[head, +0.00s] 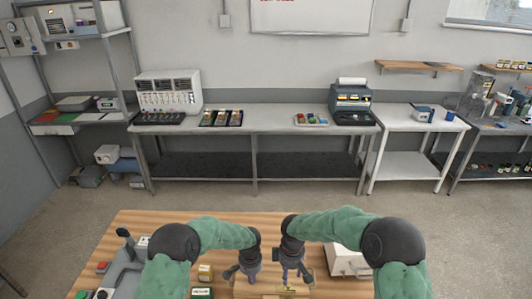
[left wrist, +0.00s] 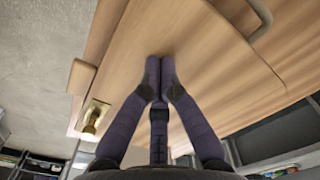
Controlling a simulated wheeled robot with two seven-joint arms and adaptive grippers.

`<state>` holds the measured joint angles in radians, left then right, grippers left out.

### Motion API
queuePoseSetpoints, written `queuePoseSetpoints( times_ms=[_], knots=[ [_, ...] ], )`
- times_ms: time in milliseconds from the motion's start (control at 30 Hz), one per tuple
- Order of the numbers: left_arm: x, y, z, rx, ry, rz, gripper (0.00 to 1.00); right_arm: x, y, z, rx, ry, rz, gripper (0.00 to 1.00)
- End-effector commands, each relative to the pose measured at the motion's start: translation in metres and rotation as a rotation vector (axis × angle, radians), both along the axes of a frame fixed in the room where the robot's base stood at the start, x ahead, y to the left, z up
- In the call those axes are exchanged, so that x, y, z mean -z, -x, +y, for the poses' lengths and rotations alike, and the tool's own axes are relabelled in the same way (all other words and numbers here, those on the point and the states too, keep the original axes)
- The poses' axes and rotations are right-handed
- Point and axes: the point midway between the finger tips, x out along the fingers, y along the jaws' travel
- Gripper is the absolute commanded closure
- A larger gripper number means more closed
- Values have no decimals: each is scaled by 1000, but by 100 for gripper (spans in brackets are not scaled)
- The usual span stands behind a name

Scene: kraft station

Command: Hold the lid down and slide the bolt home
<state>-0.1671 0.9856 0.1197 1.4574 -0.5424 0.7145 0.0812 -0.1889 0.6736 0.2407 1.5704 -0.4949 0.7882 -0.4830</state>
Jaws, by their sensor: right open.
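The light wooden lid (left wrist: 215,65) fills much of the left wrist view, with a brass bolt (left wrist: 92,118) near its edge at the left. A small wooden block (left wrist: 80,77) sits beside that edge. My left gripper (left wrist: 160,62) has its fingertips together over the lid; I cannot tell whether they touch it. In the head view the left gripper (head: 241,272) is at the bottom centre, beside the wooden box (head: 268,291). My right gripper (head: 294,276) is open, just right of it, over the box near the yellowish bolt (head: 289,288). The box is mostly cut off below.
On the wooden table (head: 135,220), a grey device (head: 122,268) stands left and a white case (head: 345,262) stands right, partly behind my right arm. The table's far strip is clear. Benches (head: 258,128) stand along the wall.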

Motion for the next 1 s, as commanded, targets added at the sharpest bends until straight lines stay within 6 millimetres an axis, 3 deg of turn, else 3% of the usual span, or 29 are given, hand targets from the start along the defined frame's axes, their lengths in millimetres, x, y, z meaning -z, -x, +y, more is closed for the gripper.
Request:
queuePoseSetpoints(
  times_ms=[433, 1000],
  knots=[
    [-2, 1, 0, 1, 0, 2, 100, -1, 0, 0, 0, 0, 1, 49],
    [-42, 0, 0, 1, -1, 0, 100, -1, 0, 0, 0, 0, 1, 49]
  ],
)
